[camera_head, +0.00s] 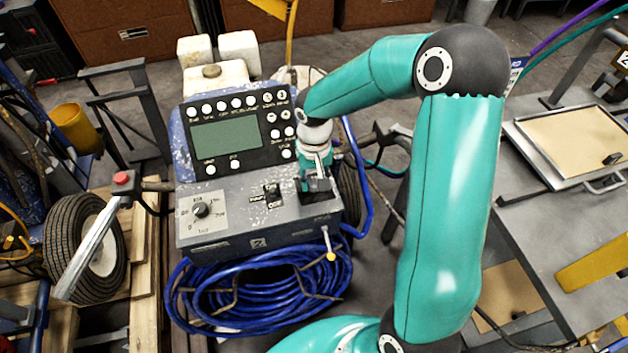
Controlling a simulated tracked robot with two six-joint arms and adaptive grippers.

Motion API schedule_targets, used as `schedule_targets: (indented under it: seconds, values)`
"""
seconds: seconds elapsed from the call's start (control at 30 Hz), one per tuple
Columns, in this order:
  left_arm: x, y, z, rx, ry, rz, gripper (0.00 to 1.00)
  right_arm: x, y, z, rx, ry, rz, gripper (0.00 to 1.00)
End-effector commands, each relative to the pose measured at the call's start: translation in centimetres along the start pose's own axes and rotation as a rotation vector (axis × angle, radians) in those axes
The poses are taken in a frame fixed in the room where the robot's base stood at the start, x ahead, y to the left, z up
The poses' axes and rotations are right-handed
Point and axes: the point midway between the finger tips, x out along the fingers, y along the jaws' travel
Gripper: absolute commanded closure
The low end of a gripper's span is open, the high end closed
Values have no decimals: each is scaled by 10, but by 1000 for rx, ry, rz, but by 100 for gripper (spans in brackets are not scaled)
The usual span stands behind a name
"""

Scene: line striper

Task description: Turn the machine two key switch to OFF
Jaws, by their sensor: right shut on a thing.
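Machine two (222,228) is a line striper with a grey control panel and a "2" plate on its front. My right gripper (317,187) points down at the right end of this panel, over a dark square plate (321,197). It is shut on the key switch there, and its fingers hide most of the switch, so I cannot read its position. A small black toggle (271,190) with labels stands left of the gripper. A round dial (201,210) is at the panel's left. My left gripper is out of view.
A button panel with a greenish screen (226,136) rises behind the controls. A blue hose coil (260,290) hangs in front. A red-button handle (121,178) is at left. A metal table (545,235) stands at right.

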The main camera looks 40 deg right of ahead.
Motion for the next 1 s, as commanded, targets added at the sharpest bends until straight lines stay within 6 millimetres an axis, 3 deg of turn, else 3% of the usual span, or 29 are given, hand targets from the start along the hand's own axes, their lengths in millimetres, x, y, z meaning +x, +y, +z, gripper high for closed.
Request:
schedule_targets:
  seconds: [0.5, 1.0]
  values:
    - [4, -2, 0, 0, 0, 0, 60, -1, -1, -1, -373, 4, -2, 100]
    - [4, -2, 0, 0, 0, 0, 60, -1, -1, -1, -447, 5, -2, 100]
